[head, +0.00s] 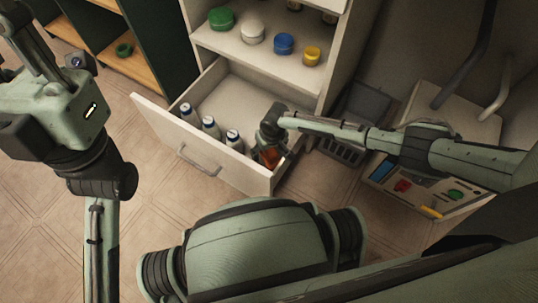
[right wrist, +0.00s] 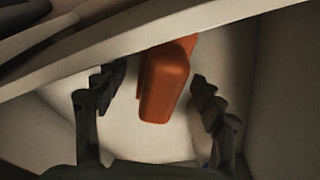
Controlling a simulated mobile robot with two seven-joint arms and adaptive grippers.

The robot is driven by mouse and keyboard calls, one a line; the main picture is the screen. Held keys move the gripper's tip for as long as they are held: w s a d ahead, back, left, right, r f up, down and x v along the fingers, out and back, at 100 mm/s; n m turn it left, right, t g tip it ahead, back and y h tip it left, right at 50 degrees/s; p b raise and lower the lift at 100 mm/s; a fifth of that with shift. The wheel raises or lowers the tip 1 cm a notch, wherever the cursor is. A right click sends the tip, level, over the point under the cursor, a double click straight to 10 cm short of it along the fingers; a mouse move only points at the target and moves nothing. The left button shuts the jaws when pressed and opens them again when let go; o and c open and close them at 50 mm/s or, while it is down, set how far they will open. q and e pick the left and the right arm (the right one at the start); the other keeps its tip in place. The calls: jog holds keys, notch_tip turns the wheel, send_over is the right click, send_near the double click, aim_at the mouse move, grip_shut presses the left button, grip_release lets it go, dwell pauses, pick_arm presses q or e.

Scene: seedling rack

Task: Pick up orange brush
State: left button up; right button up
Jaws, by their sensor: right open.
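The orange brush (head: 269,158) is in the right end of the open drawer (head: 207,152), mostly hidden under my right gripper (head: 268,140) in the head view. In the right wrist view the brush (right wrist: 163,88) shows as an orange block with rounded edges, its far end hidden behind a pale edge. My right gripper (right wrist: 155,80) is open, with one finger on each side of the brush and a visible gap on both sides. Part of my left arm shows at the left of the head view, but I cannot see its gripper fingers.
Several white bottles with blue caps (head: 209,124) stand along the drawer front. The shelf above (head: 235,50) bears green, white, blue and yellow lidded jars. Floor in front of the drawer is clear.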

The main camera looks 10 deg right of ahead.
jog(key=shift+w+f, duration=0.15)
jog(key=shift+f, duration=0.55)
jog(key=c, duration=1.5)
jog(key=shift+w+a+r, duration=0.2)
jog(key=shift+w+r, duration=0.1)
jog(key=shift+r, duration=0.15)
jog(key=w+a+r, duration=0.1)
jog(key=w+r, duration=0.1)
jog(key=w, duration=0.2)
jog(key=w+a+r, duration=0.2)
jog(key=w, duration=0.2)
jog(key=w+a+r, duration=0.2)
jog(key=w+r, duration=0.1)
jog(key=w, duration=0.1)
jog(key=shift+a+r+b, duration=0.1)
jog(key=shift+a+b, duration=0.15)
jog(key=shift+b, duration=0.05)
